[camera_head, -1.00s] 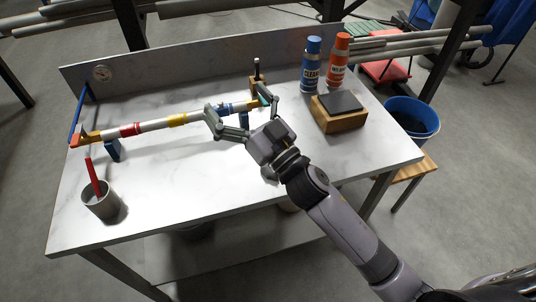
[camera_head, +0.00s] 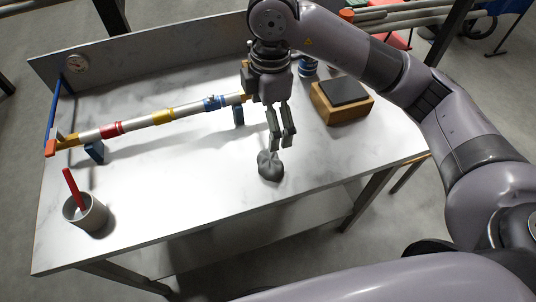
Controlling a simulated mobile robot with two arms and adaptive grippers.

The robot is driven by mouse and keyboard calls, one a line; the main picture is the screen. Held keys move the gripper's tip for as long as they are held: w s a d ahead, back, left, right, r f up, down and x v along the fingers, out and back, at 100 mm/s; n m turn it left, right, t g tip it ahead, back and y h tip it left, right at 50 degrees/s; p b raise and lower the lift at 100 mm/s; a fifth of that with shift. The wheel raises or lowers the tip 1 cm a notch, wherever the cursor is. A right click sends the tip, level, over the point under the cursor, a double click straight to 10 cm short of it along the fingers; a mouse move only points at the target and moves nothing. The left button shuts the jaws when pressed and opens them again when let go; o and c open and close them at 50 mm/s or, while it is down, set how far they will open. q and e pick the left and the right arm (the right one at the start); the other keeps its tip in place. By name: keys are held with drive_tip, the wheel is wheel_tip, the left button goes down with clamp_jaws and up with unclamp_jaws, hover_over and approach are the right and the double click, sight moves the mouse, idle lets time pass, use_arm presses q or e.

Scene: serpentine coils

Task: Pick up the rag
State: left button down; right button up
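The rag (camera_head: 270,166) is a dark grey crumpled lump lying on the light marbled tabletop, near its front edge. My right gripper (camera_head: 283,146) points down just above and behind the rag, its arm coming in from the right. Its two fingers show a narrow gap between them, with nothing held. I cannot tell whether a fingertip touches the rag. My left gripper is out of view.
A striped rod (camera_head: 135,125) rests on blue supports behind the rag. A grey cup (camera_head: 87,215) with a red stick stands at front left. A wooden block (camera_head: 341,108) with a dark top sits to the right. The front middle of the table (camera_head: 190,205) is clear.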

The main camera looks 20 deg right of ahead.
sight(270, 158)
drive_tip(key=f+p, duration=0.1)
drive_tip(key=f, duration=0.3)
drive_tip(key=f+p, duration=0.1)
drive_tip(key=f, duration=0.2)
drive_tip(key=f+p, duration=0.1)
drive_tip(key=f, duration=0.3)
drive_tip(key=shift+d+f, duration=0.35)
drive_tip(key=shift+d, duration=0.05)
drive_tip(key=shift+w+f+p, duration=0.1)
drive_tip(key=shift+f+p, duration=0.35)
drive_tip(key=f, duration=0.1)
drive_tip(key=f+p, duration=0.1)
drive_tip(key=f, duration=0.1)
drive_tip(key=shift+w+f, duration=0.25)
drive_tip(key=shift+f, duration=0.1)
drive_tip(key=shift+f+p, duration=0.3)
drive_tip(key=shift+f, duration=0.1)
drive_tip(key=c, duration=1.3)
drive_tip(key=shift+r, duration=0.1)
